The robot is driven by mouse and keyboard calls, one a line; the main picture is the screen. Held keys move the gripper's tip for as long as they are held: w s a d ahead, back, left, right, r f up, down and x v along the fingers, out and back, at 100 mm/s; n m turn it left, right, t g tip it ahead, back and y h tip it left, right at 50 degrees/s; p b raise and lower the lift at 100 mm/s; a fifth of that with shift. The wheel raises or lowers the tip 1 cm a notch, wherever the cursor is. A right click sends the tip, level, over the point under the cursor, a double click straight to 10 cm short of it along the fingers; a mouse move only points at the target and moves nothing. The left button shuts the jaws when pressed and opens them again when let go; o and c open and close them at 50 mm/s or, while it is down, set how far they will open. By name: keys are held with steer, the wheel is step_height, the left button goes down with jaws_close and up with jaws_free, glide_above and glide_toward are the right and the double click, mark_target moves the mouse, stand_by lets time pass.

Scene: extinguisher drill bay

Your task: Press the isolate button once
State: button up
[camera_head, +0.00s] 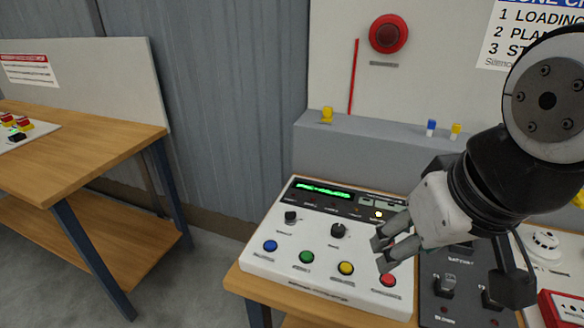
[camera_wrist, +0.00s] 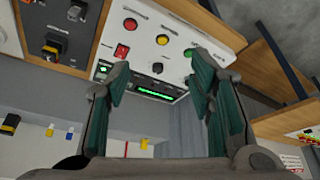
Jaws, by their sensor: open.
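The white control panel (camera_head: 318,279) lies on a wooden bench. Along its front edge are a blue button (camera_head: 270,246), a green button (camera_head: 306,257), a yellow button (camera_head: 345,268) and a red button (camera_head: 388,280). The labels are too small to read, so I cannot tell which is isolate. My gripper (camera_head: 384,252) is open and empty above the panel's right part, close to the red button.
A lit green display (camera_head: 323,189) and knobs (camera_head: 338,230) sit on the panel. A dark switch unit (camera_head: 432,285) stands right of it. A grey ledge (camera_head: 375,134) with small fittings runs behind. A second wooden table (camera_head: 95,140) is at left, with open floor between.

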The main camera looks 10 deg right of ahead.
steer(key=shift+c, duration=0.3)
jaws_close()
stand_by(1.0)
